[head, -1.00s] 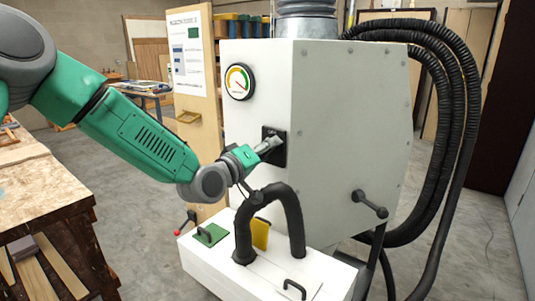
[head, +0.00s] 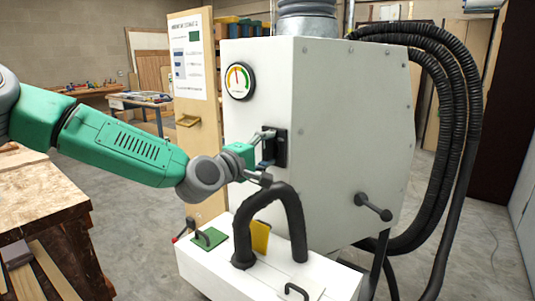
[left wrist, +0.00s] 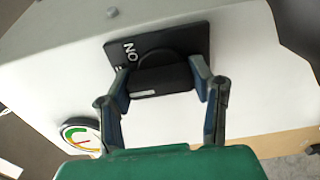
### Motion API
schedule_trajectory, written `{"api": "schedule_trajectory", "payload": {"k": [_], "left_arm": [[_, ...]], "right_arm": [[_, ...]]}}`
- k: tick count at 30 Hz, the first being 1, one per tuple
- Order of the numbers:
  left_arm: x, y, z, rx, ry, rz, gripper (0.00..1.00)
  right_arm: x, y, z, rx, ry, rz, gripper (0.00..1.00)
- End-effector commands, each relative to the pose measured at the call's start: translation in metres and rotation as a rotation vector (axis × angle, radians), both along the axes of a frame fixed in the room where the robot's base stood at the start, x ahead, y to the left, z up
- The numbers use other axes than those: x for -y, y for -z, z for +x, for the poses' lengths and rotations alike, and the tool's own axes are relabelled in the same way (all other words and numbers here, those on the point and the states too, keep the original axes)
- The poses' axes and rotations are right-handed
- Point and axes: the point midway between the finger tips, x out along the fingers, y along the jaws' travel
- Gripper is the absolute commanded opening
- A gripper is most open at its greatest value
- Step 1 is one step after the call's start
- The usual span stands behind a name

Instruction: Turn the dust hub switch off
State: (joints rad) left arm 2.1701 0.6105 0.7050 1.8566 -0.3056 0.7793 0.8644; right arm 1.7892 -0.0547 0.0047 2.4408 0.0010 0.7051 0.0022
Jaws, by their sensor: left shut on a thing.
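The dust hub (head: 340,120) is a large white cabinet. Its switch is a black plate (head: 281,146) on the front face below the gauge. In the left wrist view the plate (left wrist: 197,42) carries white "ON" lettering, and a black knob (left wrist: 160,80) with a small white mark sticks out of it. My left gripper (head: 266,138) is at the switch. Its two fingers (left wrist: 163,85) are shut on the knob, one on each side. The knob is mostly hidden in the head view. My right gripper is not in view.
A gauge (head: 238,81) sits above the switch. A thick black hose loop (head: 270,195) rises close below the gripper from a white lower box (head: 215,282). A lever (head: 373,207) sticks out at the right. A wooden bench (head: 40,200) stands at the left.

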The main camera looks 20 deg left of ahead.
Motion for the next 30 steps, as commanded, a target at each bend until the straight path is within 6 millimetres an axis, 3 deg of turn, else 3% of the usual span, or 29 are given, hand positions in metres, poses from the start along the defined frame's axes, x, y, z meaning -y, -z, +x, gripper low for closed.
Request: {"api": "schedule_trajectory", "payload": {"k": [15, 16, 17, 30], "left_arm": [[-0.0005, 0.0052, -0.0005, -0.017, 0.000, -0.015, 0.20], [-0.0006, 0.0053, -0.0005, -0.017, 0.000, -0.015, 0.59], [-0.0006, 0.0053, -0.0005, -0.016, 0.000, -0.015, 0.69], [-0.0041, 0.0012, -0.0098, -0.010, 0.000, -0.016, 0.70]], "right_arm": [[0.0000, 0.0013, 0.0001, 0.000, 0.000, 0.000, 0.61], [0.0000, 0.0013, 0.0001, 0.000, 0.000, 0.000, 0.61], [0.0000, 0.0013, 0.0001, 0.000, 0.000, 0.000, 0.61], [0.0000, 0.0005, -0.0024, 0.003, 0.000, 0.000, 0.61]]}}
